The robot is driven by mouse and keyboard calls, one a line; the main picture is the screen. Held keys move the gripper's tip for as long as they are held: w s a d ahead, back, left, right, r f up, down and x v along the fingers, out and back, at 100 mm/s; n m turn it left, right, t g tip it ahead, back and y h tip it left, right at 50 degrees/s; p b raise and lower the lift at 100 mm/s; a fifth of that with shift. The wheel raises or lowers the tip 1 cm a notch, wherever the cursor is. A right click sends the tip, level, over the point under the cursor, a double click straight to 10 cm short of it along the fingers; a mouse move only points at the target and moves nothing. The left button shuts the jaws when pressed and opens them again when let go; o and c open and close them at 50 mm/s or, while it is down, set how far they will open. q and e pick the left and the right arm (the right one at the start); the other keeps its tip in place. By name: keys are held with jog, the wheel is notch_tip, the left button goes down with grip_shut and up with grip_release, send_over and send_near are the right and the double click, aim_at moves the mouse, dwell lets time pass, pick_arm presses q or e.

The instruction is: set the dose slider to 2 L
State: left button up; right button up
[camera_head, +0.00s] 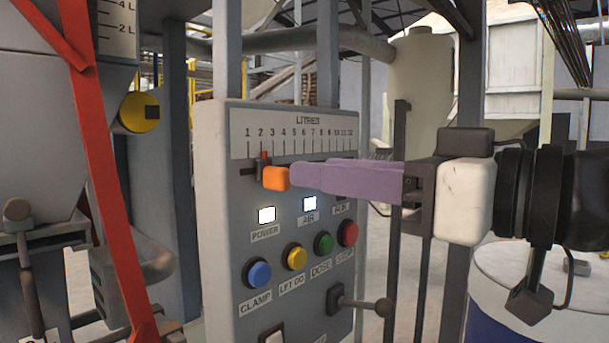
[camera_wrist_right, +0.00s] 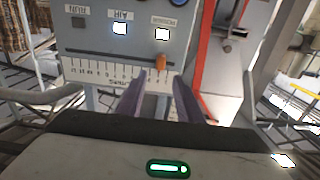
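The dose slider has an orange knob (camera_head: 275,178) and a red pointer (camera_head: 264,157) under the LITRES scale (camera_head: 295,134) on the grey control panel (camera_head: 222,240). The pointer stands at about the 2 mark, perhaps a hair to its right. My right gripper (camera_head: 292,176) comes in from the right, its purple fingertips close to the knob. In the right wrist view the fingers (camera_wrist_right: 159,76) are apart, with the orange knob (camera_wrist_right: 161,62) in line with the gap, at or just beyond the tips. Contact cannot be told. My left gripper is not in view.
Below the slider are lit POWER (camera_head: 267,215) and AIR (camera_head: 309,204) lamps, blue (camera_head: 257,273), yellow (camera_head: 294,257), green (camera_head: 323,243) and red (camera_head: 347,233) buttons, and a lever (camera_head: 360,303). A red bar (camera_head: 105,180) stands left; a white-topped drum (camera_head: 500,262) stands right.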

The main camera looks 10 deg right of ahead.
jog(key=v, duration=0.5)
jog(key=shift+b, duration=0.3)
jog(key=shift+w+f, duration=0.1)
jog(key=shift+f, duration=0.05)
